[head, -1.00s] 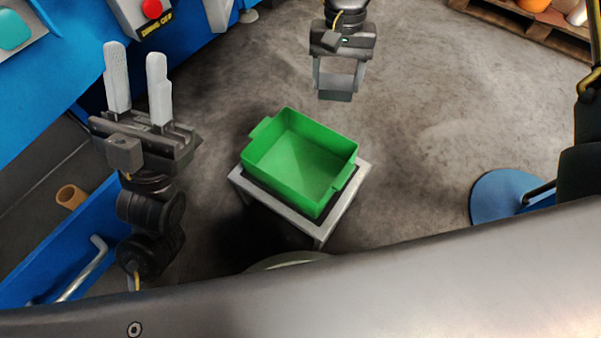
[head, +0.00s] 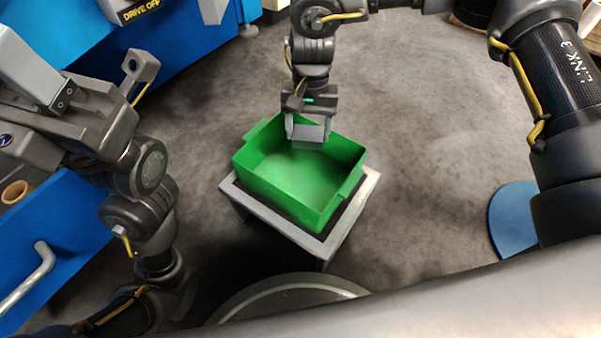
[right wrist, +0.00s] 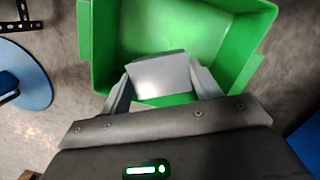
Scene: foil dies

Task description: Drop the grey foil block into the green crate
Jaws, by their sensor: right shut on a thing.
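The grey foil block (head: 308,133) is held between the fingers of my right gripper (head: 308,130), which is shut on it. In the right wrist view, the block (right wrist: 160,73) sits between the two pale fingers of the gripper (right wrist: 160,80), with the crate's floor behind it. The green crate (head: 262,190) is an open box and looks empty. The block appears over the crate's far part, near the back wall; its exact height is hard to tell.
The crate stands on a small grey stand (head: 340,225). A blue cabinet with a drawer handle (head: 30,275) is at the left, with a cardboard tube (head: 14,192) in it. A blue round base (head: 515,215) stands at the right. Floor between is clear.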

